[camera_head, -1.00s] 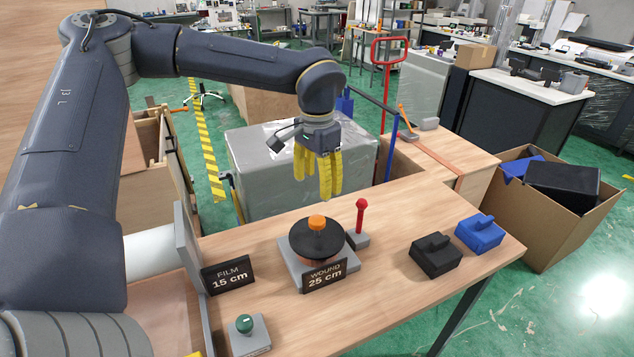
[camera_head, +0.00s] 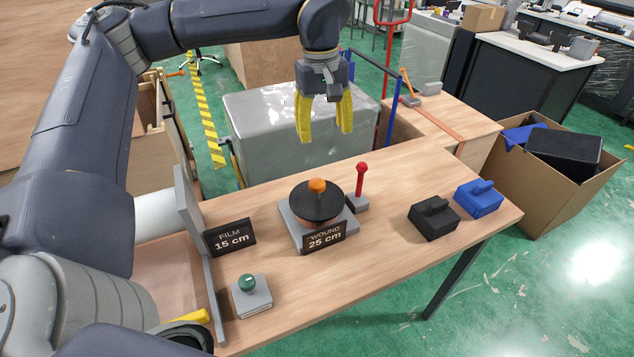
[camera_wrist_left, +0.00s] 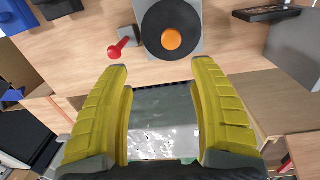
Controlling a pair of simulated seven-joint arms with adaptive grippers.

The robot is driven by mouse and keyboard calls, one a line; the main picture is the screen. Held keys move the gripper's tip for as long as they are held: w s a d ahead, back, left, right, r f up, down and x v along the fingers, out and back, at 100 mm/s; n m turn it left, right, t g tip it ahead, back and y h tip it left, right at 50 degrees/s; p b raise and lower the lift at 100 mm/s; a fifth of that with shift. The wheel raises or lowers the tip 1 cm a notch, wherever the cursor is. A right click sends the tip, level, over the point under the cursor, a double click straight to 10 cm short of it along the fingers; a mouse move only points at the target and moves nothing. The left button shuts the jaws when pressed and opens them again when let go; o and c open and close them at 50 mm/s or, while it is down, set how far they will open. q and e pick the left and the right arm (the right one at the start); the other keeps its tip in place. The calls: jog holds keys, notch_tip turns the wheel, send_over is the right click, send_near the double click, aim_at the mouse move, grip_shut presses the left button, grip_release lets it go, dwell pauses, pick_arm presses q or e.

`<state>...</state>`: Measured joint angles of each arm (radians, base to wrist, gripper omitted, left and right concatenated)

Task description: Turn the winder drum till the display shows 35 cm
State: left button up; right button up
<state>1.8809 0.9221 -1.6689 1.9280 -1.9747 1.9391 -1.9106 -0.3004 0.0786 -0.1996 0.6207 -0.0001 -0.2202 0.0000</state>
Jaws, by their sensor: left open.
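The winder drum (camera_head: 316,205) is a black disc with an orange knob (camera_head: 317,186) on top, seated on a grey base on the table. Its display (camera_head: 324,237) reads WOUND 25 cm. My left gripper (camera_head: 324,140) is open and empty, with yellow fingers pointing down, above and behind the drum. In the left wrist view the drum (camera_wrist_left: 171,28) and orange knob (camera_wrist_left: 171,39) lie beyond the spread fingertips (camera_wrist_left: 160,65), apart from them. My right gripper is not in view.
A red-knobbed lever (camera_head: 360,182) stands right of the drum. A second display (camera_head: 230,237) reads FILM 15 cm. A green button box (camera_head: 251,294) sits at front left. Black (camera_head: 433,218) and blue (camera_head: 479,198) blocks sit at right. A grey upright plate (camera_head: 192,235) edges the left side.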

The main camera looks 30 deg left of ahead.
aim_at(317, 182)
pick_arm(q)
jog(key=f+n, duration=0.3)
jog(key=f, duration=0.2)
jog(key=f+n, duration=0.3)
jog(key=f, duration=0.2)
jog(key=s+a+f+n, duration=0.1)
jog(key=f+n, duration=0.1)
jog(key=f, duration=0.4)
jog(key=shift+a+n+y, duration=0.1)
jog(key=shift+n+y, duration=0.2)
jog(key=shift+n, duration=0.1)
grip_shut()
dwell(0.6)
